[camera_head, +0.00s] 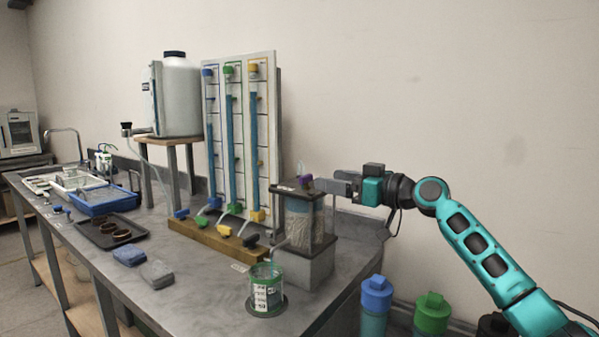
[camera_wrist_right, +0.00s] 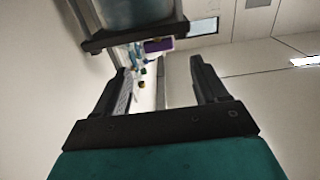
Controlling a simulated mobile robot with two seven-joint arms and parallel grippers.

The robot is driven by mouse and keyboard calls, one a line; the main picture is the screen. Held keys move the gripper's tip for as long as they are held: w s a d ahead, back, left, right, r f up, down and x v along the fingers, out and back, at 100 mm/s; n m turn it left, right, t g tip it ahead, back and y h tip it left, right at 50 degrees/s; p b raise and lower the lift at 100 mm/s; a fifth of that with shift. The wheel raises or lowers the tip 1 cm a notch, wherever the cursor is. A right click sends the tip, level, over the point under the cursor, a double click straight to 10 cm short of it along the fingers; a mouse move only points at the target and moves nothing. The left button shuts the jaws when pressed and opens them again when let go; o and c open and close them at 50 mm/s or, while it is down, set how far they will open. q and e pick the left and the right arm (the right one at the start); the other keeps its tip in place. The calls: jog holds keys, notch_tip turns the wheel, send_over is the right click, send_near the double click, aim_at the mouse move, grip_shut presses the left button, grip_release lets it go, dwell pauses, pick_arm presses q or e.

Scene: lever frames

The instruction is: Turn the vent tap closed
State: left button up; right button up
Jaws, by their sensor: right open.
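A small purple tap (camera_head: 305,181), which I take to be the vent tap, sits on the dark top plate of a clear box-shaped column (camera_head: 303,222) near the bench's right end. The tap also shows as a purple block in the right wrist view (camera_wrist_right: 158,45), beyond the fingertips. My right gripper (camera_head: 322,185) reaches in from the right at the tap's height. It is open, with nothing seen between its fingers (camera_wrist_right: 160,75). In the head view its tips are close to the tap; I cannot tell whether they touch. My left gripper is not in view.
A tube panel (camera_head: 241,140) stands behind, with coloured taps on a wooden block (camera_head: 212,240) before it. A green-rimmed beaker (camera_head: 266,290) stands in front of the column. Blue and green-capped bottles (camera_head: 376,295) are below the arm. The wall is close behind.

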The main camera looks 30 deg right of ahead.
aim_at(308, 176)
jog(key=p+x, duration=0.1)
jog(key=x, duration=0.9)
jog(key=shift+p, duration=0.35)
jog(key=shift+c, duration=0.3)
jog(key=c, duration=0.9)
